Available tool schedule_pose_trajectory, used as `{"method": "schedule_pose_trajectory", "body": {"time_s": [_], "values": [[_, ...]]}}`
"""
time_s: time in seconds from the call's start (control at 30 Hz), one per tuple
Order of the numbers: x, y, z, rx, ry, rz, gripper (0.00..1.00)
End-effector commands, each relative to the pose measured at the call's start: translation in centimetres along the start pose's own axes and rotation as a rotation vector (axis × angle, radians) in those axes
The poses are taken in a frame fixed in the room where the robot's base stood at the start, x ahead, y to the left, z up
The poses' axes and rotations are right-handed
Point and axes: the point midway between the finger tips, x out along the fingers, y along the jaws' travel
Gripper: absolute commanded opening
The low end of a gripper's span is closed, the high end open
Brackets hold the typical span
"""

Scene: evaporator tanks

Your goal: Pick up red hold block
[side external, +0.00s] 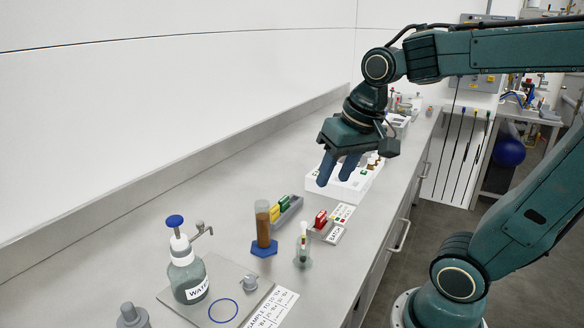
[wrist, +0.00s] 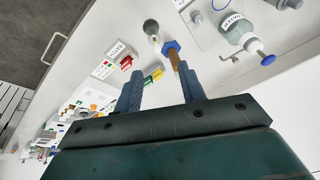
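The red hold block (side external: 321,217) sits in a small grey holder (side external: 322,234) beside a printed label in the side external view. In the wrist view the red block (wrist: 126,62) shows beyond the left finger's tip. My gripper (side external: 335,174) is above the bench, higher than the block and farther along the bench from the side camera. Its two blue fingers are apart with nothing seen between them that it holds. The gripper (wrist: 159,72) shows open in the wrist view too.
A holder with yellow and green blocks (side external: 280,207) stands left of the red block. A brown-filled cylinder (side external: 263,226), a small flask (side external: 302,256) and a wash bottle (side external: 187,275) stand nearer the side camera. A white labelled box (side external: 348,188) is below my gripper.

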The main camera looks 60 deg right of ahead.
Motion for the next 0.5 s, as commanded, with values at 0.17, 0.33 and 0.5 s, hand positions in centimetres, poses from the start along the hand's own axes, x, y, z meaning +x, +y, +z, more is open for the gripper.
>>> {"method": "schedule_pose_trajectory", "body": {"time_s": [0.17,0.33,0.5], "values": [[1.5,1.2,-3.3,0.203,-0.065,0.035,0.4],[3.2,2.8,-6.1,0.393,-0.121,0.067,0.4],[5.3,5.0,-8.7,0.583,-0.175,0.102,0.4]]}}
